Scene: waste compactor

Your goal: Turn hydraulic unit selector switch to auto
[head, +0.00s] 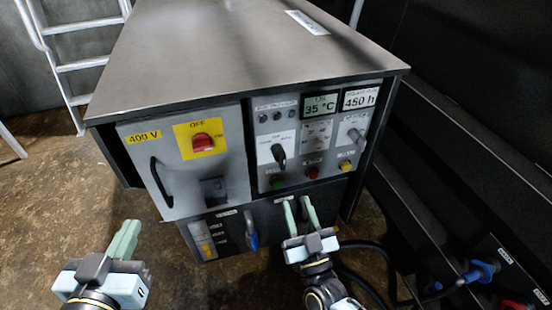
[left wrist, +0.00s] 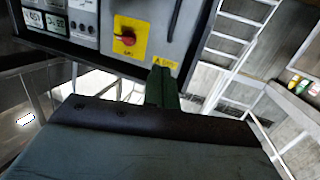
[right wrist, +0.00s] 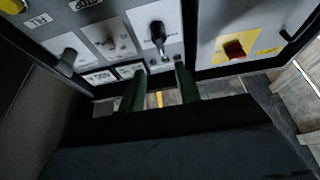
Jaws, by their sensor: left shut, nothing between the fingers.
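The selector switch (head: 279,155) is a black knob on a white plate in the grey control panel of the hydraulic unit. Its plate lettering is too small to read, so I cannot tell which position it points to. In the right wrist view, turned upside down, the switch (right wrist: 157,33) lies just beyond the fingertips. My right gripper (head: 299,203) is open and empty, in front of the panel and below the switch; its fingers (right wrist: 160,72) are apart and not touching the switch. My left gripper (head: 134,228) is shut and empty, low at the left.
Left of the panel is a 400 V door with a red main switch (head: 202,143) on yellow and a black handle (head: 161,182). Green, red and yellow buttons sit below the selector. A grey knob (head: 355,135) is to its right. A ladder (head: 75,65) stands behind left.

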